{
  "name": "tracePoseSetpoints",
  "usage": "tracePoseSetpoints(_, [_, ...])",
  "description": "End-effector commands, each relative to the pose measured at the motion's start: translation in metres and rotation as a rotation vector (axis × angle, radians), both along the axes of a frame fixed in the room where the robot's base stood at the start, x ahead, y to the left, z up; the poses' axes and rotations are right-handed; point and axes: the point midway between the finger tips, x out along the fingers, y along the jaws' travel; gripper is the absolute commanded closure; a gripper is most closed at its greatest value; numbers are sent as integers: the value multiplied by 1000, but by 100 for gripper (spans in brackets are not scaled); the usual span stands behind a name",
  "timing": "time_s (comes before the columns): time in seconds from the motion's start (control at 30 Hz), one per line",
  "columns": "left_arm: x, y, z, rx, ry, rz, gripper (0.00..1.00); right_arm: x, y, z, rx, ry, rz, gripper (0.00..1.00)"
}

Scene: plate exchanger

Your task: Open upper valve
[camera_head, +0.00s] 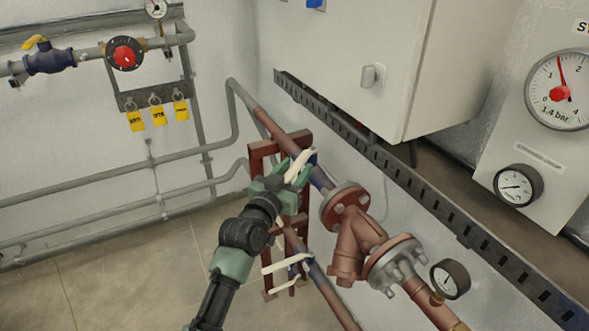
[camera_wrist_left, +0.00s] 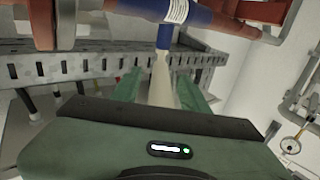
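The upper valve (camera_head: 314,158) is blue and sits on the red-brown pipe in the head view. Its cream lever handle (camera_head: 299,166) slants down-left from it. My left gripper (camera_head: 283,178) is at this handle, its green fingers spread to either side. In the left wrist view the blue valve stem (camera_wrist_left: 165,37) is at the top, and the cream handle (camera_wrist_left: 161,82) runs down between the two fingers (camera_wrist_left: 162,90). The fingers look apart, with narrow gaps beside the handle; contact is not clear. My right gripper is not in view.
A lower valve with a cream handle (camera_head: 286,263) is below my left gripper. A red-brown frame (camera_head: 262,160) stands behind it. A flanged strainer (camera_head: 352,243) and a gauge (camera_head: 450,278) are to the right. A perforated rail (camera_head: 420,200) runs under the white cabinet (camera_head: 345,65).

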Motion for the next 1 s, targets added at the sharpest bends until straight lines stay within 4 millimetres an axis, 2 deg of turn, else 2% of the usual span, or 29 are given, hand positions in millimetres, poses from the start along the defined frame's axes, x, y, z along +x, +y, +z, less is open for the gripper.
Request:
tracePoseSetpoints(0.27, [-3, 3, 0, 0, -1, 1, 55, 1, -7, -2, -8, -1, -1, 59])
tracePoseSetpoints(0.7, [-58, 31, -2, 0, -1, 1, 55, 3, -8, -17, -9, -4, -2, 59])
tracePoseSetpoints(1.0, [-69, 36, 0, 1, 0, 0, 55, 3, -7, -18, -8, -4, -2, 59])
